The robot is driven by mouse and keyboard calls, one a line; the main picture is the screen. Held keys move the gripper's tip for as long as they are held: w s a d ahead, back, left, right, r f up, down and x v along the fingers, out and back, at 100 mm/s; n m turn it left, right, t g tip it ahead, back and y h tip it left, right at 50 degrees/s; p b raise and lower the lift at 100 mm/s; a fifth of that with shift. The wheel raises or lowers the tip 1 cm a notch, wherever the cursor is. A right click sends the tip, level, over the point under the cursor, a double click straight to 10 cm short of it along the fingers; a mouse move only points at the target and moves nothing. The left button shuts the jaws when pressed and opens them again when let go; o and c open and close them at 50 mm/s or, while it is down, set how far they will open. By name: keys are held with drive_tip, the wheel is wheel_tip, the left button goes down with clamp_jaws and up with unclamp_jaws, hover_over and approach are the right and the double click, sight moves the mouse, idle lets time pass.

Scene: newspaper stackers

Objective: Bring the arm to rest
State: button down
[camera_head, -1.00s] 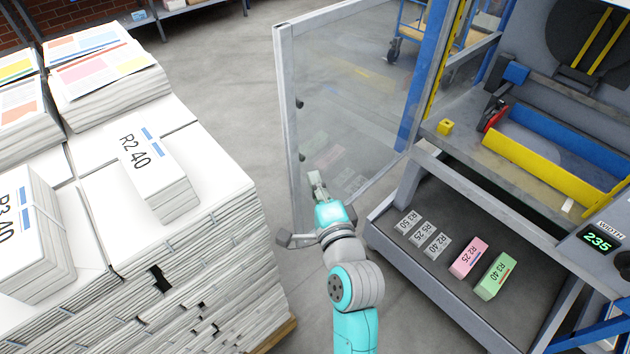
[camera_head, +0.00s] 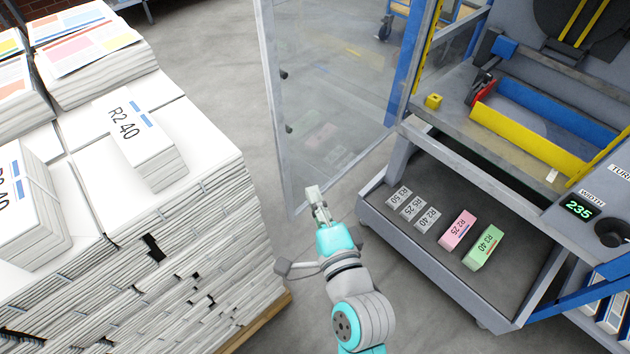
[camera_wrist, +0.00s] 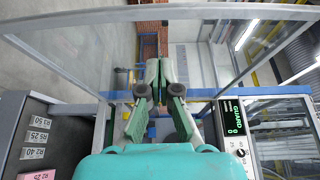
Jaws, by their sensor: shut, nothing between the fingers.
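My gripper (camera_head: 318,204) is at the lower middle of the head view, in front of the open clear guard door and left of the machine's lower shelf. It is shut and empty. In the wrist view my gripper (camera_wrist: 153,88) points out past the clear panels, its fingers together with nothing between them. My arm is bent and touches nothing that I can see.
A stack of newspaper bundles (camera_head: 200,225) stands at left on a pallet. The clear guard door (camera_head: 330,90) stands behind my gripper. The shelf (camera_head: 480,280) at right holds a pink block (camera_head: 457,230) and a green block (camera_head: 484,248). Floor between is free.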

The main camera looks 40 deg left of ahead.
drive_tip(key=shift+s+d, duration=0.3)
drive_tip(key=shift+d, duration=0.05)
drive_tip(key=s+d+f+t+h, duration=0.1)
drive_tip(key=d+f+t+h, duration=0.4)
drive_tip(key=d, duration=0.8)
drive_tip(key=s+d+f+t+h, duration=0.1)
drive_tip(key=d+f+h, duration=0.2)
drive_tip(key=d+f, duration=0.75)
drive_tip(key=s+d+r+n+h, duration=0.2)
drive_tip(key=s+d+h, duration=0.2)
drive_tip(key=s+d, duration=0.5)
drive_tip(key=s+d+r+n+t+h, duration=0.1)
drive_tip(key=s+d+r+n+h, duration=0.1)
drive_tip(key=s+d, duration=0.8)
drive_tip(key=shift+s+d+r+n+h, duration=0.15)
drive_tip(key=shift+s+d+n+h, duration=0.15)
drive_tip(key=shift+d+n+h, duration=0.55)
drive_tip(key=shift+a+m+h, duration=0.25)
